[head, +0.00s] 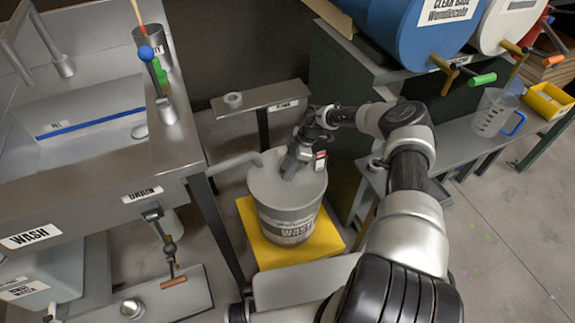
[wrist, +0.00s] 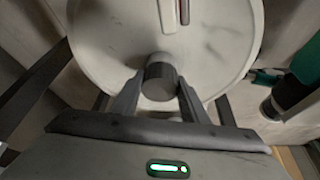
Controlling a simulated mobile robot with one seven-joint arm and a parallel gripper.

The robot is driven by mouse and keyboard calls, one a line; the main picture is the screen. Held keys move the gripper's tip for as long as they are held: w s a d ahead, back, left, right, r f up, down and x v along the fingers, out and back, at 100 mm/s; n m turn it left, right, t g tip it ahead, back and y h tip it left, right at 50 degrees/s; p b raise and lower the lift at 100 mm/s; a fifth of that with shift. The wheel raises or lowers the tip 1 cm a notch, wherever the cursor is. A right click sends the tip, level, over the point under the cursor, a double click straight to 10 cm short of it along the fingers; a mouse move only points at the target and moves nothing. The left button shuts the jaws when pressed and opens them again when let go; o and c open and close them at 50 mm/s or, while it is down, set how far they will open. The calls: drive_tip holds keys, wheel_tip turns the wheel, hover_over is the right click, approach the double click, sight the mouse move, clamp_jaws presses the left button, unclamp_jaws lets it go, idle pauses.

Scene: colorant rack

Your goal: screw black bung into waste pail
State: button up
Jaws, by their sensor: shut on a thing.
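The waste pail (head: 288,222) is a grey drum with a "WASTE" label, standing upright on a yellow base. Its round pale lid (wrist: 100,50) fills much of the wrist view. My gripper (head: 292,168) is over the lid, near its middle in the head view. In the wrist view my gripper (wrist: 158,92) has its two fingers shut on the sides of a short dark grey cylinder, the black bung (wrist: 159,72), at the lid's near part. Whether the bung is seated in an opening or only resting there cannot be told. My gripper hides the bung in the head view.
A grey pipe (head: 235,161) from the sink side ends close to the pail's left rim. A small shelf (head: 262,97) stands behind. Blue drum (head: 410,30), clear jug (head: 494,112) and yellow bin (head: 548,101) are at right. Floor at lower right is clear.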

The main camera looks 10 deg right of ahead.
drive_tip(key=shift+r+m+t+h+p, duration=0.1)
drive_tip(key=shift+m+t+h+p, duration=0.35)
drive_tip(key=shift+m+p, duration=1.8)
drive_tip(key=shift+r+m+t+h+p, duration=0.15)
drive_tip(key=shift+m+t+p, duration=0.8)
drive_tip(key=shift+p, duration=2.4)
drive_tip(key=m+p, duration=0.2)
drive_tip(key=p, duration=0.2)
drive_tip(key=m+h+p, duration=0.1)
drive_tip(key=m+p, duration=0.2)
drive_tip(key=p, duration=0.1)
drive_tip(key=shift+t+h, duration=0.3)
drive_tip(key=shift+t, duration=0.1)
drive_tip(key=shift+c, duration=0.2)
drive_tip(key=shift+o, duration=0.2)
drive_tip(key=shift+f+m+p, duration=0.2)
drive_tip(key=shift+m+p, duration=0.5)
drive_tip(key=shift+p, duration=0.1)
drive_tip(key=o, duration=1)
drive_tip(key=shift+f, duration=0.1)
